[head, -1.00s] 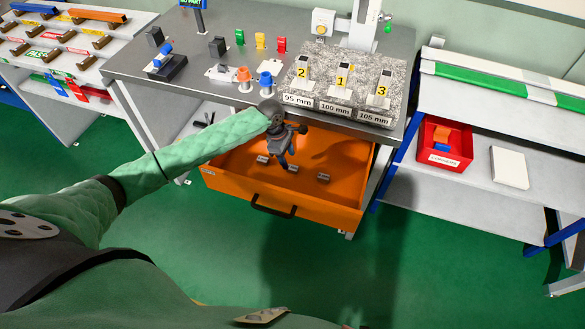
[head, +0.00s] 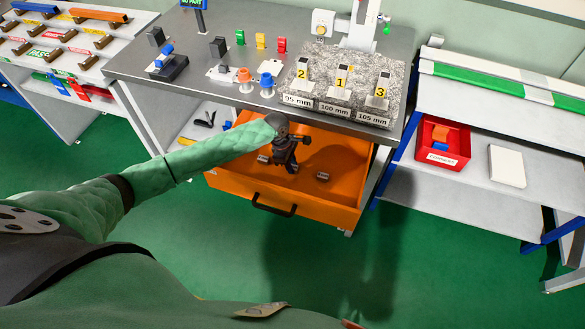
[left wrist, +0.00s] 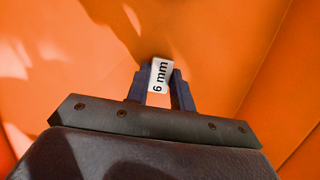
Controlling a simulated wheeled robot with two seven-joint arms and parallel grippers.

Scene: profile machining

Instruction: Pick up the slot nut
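My left gripper (head: 290,168) reaches down into the open orange drawer (head: 335,200), over the middle slot nut, which it mostly hides in the head view. In the left wrist view a small slot nut with a white "6 mm" face (left wrist: 160,76) lies between the two dark fingertips of my left gripper (left wrist: 162,80). The fingers stand close on both its sides; I cannot tell whether they press on it. Another slot nut (head: 264,158) lies to the left in the drawer, and one more (head: 322,176) to the right. My right gripper is not in view.
The drawer's front wall with its black handle (head: 274,205) and its side walls surround the gripper. Above is the grey workbench (head: 135,62) with a granite block (head: 340,95). A red bin (head: 443,143) stands on the right shelf.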

